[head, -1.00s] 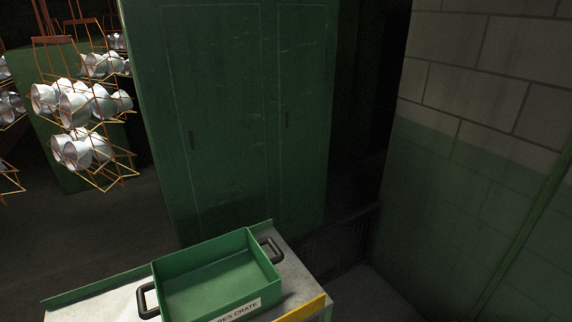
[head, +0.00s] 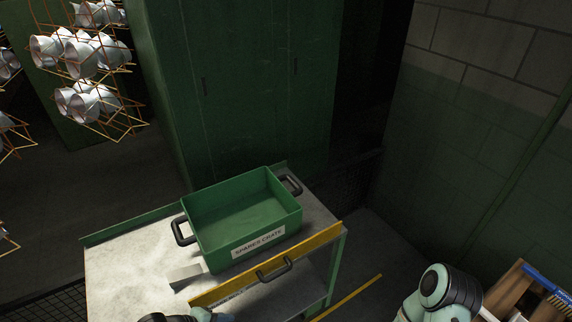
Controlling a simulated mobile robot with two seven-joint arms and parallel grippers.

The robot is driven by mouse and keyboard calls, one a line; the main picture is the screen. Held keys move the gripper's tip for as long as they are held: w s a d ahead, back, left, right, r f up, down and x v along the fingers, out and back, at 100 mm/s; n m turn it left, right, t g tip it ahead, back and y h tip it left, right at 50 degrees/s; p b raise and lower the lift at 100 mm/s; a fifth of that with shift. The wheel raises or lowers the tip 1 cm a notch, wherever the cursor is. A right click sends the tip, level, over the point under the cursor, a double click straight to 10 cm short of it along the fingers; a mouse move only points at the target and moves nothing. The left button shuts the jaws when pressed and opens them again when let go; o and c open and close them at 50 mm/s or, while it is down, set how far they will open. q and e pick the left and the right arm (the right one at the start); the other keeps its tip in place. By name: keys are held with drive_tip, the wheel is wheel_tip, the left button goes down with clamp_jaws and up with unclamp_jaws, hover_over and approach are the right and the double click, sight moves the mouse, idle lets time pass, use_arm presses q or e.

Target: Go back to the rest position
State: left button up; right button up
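Neither of my grippers can be made out in the head view. A rounded pale and black part of my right arm shows at the bottom right. A small dark and pale part of my own body shows at the bottom edge, left of centre. The green spares crate (head: 240,212) stands upright on the grey trolley top (head: 125,265). It is open, looks empty inside, and has black handles at both ends.
The trolley has a yellow front edge (head: 315,245) with a black handle. Wire hangers with white pots (head: 85,60) hang at the upper left. A green cabinet (head: 245,90) stands behind. A wooden box (head: 508,288) and a blue object (head: 545,282) are at the lower right.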

use_arm(q)
drive_tip(key=s+d+f+n+g+y, duration=0.1)
drive_tip(key=s+d+f+n+g, duration=0.1)
drive_tip(key=s+f+n, duration=0.4)
drive_tip(key=s+d+f+n+g+y, duration=0.1)
drive_tip(key=s+f+n, duration=0.5)
drive_tip(key=f+n, duration=0.6)
drive_tip(key=d+n+g, duration=0.1)
drive_tip(key=n, duration=0.8)
drive_tip(key=shift+s+d+g+y, duration=0.15)
drive_tip(key=shift+s+g+y, duration=0.1)
drive_tip(key=shift+g+y, duration=0.05)
